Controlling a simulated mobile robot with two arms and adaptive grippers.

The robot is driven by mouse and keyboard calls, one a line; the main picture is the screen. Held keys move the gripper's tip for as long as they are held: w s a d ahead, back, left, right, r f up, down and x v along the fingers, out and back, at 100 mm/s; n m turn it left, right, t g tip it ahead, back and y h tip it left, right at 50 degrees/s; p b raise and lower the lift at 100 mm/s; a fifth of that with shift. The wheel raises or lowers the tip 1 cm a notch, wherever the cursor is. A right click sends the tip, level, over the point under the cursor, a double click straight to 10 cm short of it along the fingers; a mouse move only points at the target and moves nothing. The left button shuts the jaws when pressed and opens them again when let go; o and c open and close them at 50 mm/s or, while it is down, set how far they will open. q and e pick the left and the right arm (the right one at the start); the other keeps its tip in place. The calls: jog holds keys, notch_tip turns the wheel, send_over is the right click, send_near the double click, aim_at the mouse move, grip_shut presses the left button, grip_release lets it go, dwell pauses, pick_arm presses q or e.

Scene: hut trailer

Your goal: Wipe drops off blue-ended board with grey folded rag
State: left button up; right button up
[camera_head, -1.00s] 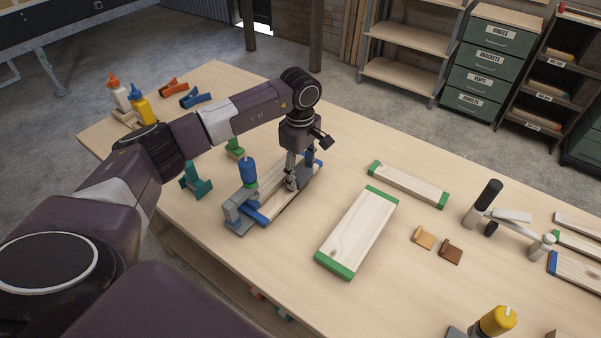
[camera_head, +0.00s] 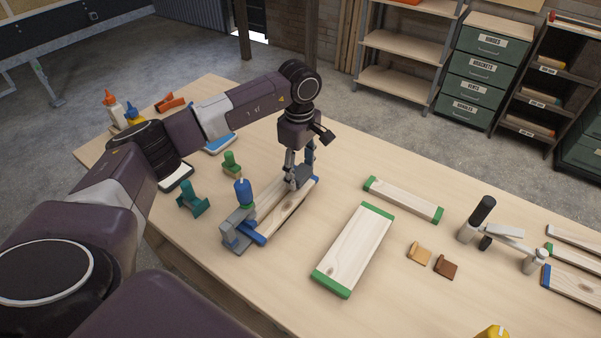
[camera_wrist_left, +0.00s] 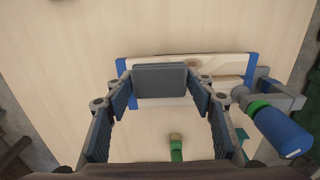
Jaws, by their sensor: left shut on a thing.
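The blue-ended board (camera_head: 287,212) lies on the workbench, held at its near end in a grey clamp (camera_head: 236,232) with a blue handle. The board also shows in the left wrist view (camera_wrist_left: 222,63). My left gripper (camera_head: 299,180) is over the far part of the board, pointing down. In the left wrist view it is shut on the grey folded rag (camera_wrist_left: 160,80), which covers part of the board and appears at or just above its surface. I cannot make out any drops. My right gripper is out of view.
A green-ended board (camera_head: 353,250) and a narrower one (camera_head: 404,199) lie right of the clamped board.

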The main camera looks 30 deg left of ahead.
pick_arm(q)
jog(key=shift+r+p, duration=0.5)
jog(key=shift+r, duration=0.65)
jog(key=shift+s+f, duration=0.1)
